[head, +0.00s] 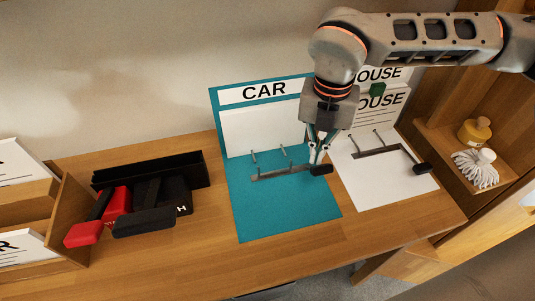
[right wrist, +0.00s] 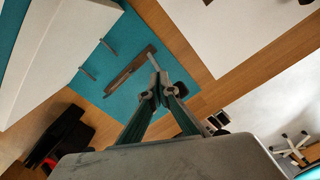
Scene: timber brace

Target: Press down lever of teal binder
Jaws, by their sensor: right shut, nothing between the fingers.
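The teal binder (head: 280,205) labelled CAR lies open on the desk, its cover leaning on the wall behind a stack of white paper (head: 262,132). Its metal ring mechanism (head: 272,174) runs across the lower cover. The lever's black tip (head: 321,170) is at the right end; it also shows in the right wrist view (right wrist: 187,90). My right gripper (head: 316,158) is shut and empty, pointing down just above and behind the lever tip. Whether it touches the lever cannot be told. In the right wrist view the gripper (right wrist: 160,86) covers part of the lever. My left gripper is not in view.
A white binder (head: 385,185) labelled HOUSE lies open close on the right, with its own black-tipped lever (head: 422,168). A wooden shelf (head: 455,150) stands at right.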

